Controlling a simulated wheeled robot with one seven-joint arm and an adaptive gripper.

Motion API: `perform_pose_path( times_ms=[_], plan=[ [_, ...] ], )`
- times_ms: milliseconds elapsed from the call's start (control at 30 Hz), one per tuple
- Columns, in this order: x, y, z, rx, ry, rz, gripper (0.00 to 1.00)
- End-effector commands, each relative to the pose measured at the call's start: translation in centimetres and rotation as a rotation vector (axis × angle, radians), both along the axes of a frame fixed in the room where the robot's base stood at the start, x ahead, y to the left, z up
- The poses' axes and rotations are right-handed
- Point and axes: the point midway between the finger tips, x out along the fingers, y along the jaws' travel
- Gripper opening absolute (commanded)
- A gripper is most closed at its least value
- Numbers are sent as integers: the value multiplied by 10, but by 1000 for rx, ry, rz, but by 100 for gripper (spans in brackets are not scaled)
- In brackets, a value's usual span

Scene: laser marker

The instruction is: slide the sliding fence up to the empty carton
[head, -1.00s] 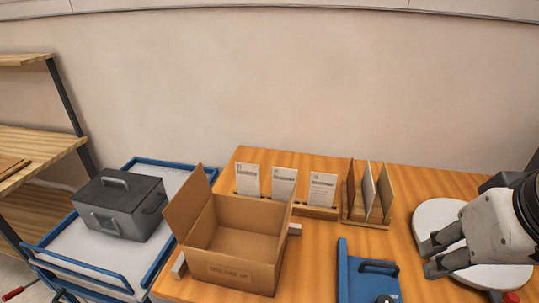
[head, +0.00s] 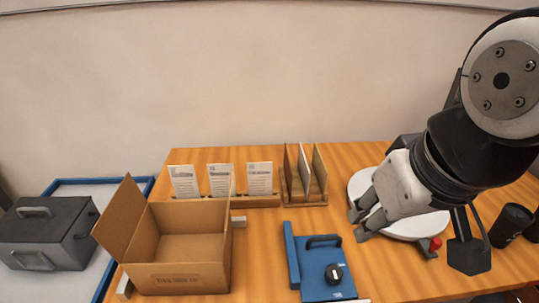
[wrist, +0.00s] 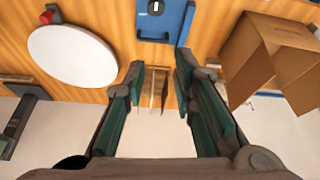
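The blue sliding fence (head: 291,255) is an upright blue wall on the left of a blue base with a dark handle and a black knob; part of it shows at the top of the wrist view (wrist: 165,20). The empty carton (head: 182,277) stands open on the table, left of the fence, with a clear gap between them. It shows at the right of the wrist view (wrist: 252,52). My gripper (head: 361,223) is open and empty, right of and behind the fence, by the left side of the white disc. In the wrist view its fingers (wrist: 159,68) are apart.
The white round disc (head: 420,228) lies right of the fence, with a red knob (head: 435,244) near it. Cards in a wooden holder (head: 220,181) and a divider rack (head: 305,180) stand behind. A grey lidded box (head: 45,235) sits on a blue-rimmed cart. Dark cups stand far right.

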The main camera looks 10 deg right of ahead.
Motion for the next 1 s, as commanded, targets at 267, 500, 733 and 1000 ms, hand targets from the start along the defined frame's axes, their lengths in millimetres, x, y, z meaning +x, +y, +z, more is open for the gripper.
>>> perform_pose_path(
  times_ms=[267, 500, 733, 1000],
  plan=[
    [0, 0, 0, 0, 0, 0, 25],
    [5, 0, 0, 16, 16, -37, 30],
    [44, -4, -1, 132, 139, -358, 30],
    [107, -12, -24, 233, 310, -888, 30]
  ],
)
